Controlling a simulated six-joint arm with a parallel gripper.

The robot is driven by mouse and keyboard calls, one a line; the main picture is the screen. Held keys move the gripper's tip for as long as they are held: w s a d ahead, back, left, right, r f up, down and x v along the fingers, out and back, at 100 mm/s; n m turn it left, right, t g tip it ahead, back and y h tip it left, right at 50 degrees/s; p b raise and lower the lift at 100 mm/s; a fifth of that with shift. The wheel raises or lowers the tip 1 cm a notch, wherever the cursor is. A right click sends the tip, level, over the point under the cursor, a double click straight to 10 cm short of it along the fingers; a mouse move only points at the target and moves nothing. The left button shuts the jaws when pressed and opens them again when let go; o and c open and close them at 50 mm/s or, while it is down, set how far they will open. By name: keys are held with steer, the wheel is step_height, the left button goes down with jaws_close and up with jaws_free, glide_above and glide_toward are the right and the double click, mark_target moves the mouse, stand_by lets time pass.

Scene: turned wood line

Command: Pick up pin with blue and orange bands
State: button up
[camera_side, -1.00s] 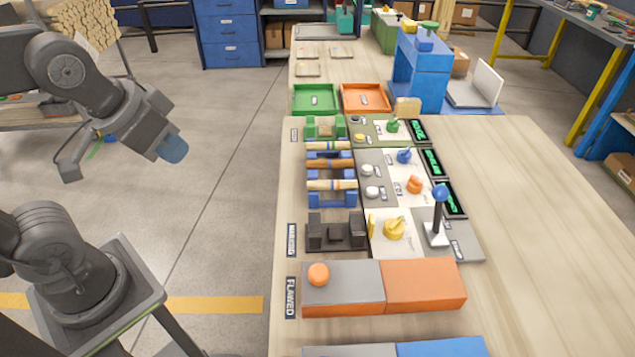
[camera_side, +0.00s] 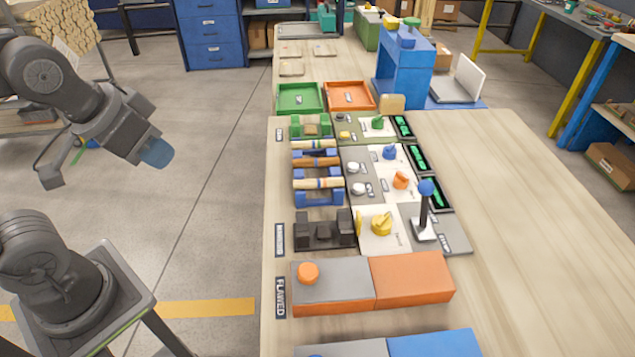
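Several wooden pins lie across a blue rack (camera_side: 318,198) on the left side of the bench. The nearest is a pale pin (camera_side: 318,183) that seems to carry a blue and an orange band. Behind it lie a brown pin (camera_side: 316,162) and another pale pin (camera_side: 317,148), whose bands are too small to tell. My gripper (camera_side: 52,178) hangs at the left over the floor, well apart from the rack. Its fingers are not clear enough to tell open from shut, and no pin shows in it.
A black fixture (camera_side: 323,232) and an orange-and-grey box (camera_side: 412,278) stand nearer than the rack. Green (camera_side: 299,98) and orange (camera_side: 349,95) trays lie behind. A blue-knobbed lever (camera_side: 425,205) rises right of the rack. The bench's right side is clear.

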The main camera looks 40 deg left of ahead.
steer(key=o, duration=0.7)
steer(key=shift+r, duration=0.1)
steer(key=m+g, duration=0.6)
steer(key=m, duration=0.3)
glide_above(317, 180)
step_height(317, 180, down, 7)
steer(key=f, duration=0.8)
steer(key=shift+w+d, duration=0.15)
steer(key=shift+w, duration=0.1)
steer(key=shift+s+f, duration=0.15)
steer(key=shift+f, duration=1.25)
steer(key=shift+s+f, duration=0.15)
steer(key=shift+f, duration=1.25)
